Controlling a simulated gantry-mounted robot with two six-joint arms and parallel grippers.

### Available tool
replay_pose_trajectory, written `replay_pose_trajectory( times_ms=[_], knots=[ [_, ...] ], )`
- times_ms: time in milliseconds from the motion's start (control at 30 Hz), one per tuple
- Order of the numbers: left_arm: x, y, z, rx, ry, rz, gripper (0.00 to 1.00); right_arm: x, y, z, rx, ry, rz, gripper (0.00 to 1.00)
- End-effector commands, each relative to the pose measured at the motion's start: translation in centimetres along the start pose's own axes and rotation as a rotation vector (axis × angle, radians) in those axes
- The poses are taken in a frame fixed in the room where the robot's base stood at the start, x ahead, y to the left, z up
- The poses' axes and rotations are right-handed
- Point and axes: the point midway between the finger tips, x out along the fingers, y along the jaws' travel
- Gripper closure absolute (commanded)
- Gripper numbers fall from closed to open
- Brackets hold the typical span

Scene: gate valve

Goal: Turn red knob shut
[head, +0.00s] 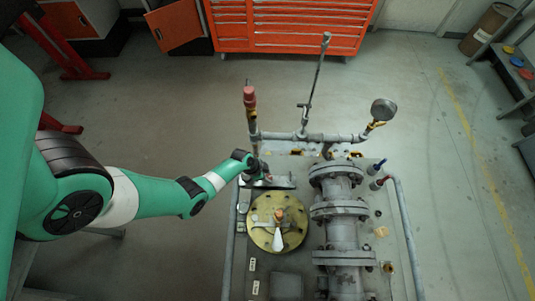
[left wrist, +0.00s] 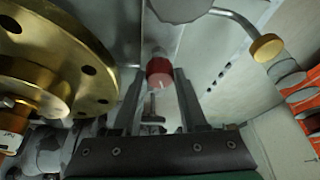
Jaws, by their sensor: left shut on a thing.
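The red knob (left wrist: 159,72) shows in the left wrist view as a short red cylinder with a grey end. It sits between the fingertips of my left gripper (left wrist: 159,78), which is shut on it. In the head view my left gripper (head: 263,175) reaches in from the left to the back left of the grey valve rig (head: 262,268). The red knob is mostly hidden there by the wrist and fingers. My right gripper shows in neither view.
A round brass flange (head: 262,238) with a white-tipped handle (head: 280,236) lies just in front of the gripper. A pressure gauge (head: 384,109) and grey flanged pipe (head: 338,210) stand to the right.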

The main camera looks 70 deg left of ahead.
Motion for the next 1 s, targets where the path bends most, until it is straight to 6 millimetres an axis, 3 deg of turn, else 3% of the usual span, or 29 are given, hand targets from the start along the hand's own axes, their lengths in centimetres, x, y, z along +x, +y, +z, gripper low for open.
replay_pose_trajectory(
  times_ms=[500,1000],
  knots=[
    [0.01,-0.25,0.03,0.317,-0.004,0.13,1.0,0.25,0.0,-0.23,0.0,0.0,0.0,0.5],
    [0.08,-0.23,0.08,0.37,-0.004,0.15,1.0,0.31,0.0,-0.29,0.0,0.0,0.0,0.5]
  ],
)
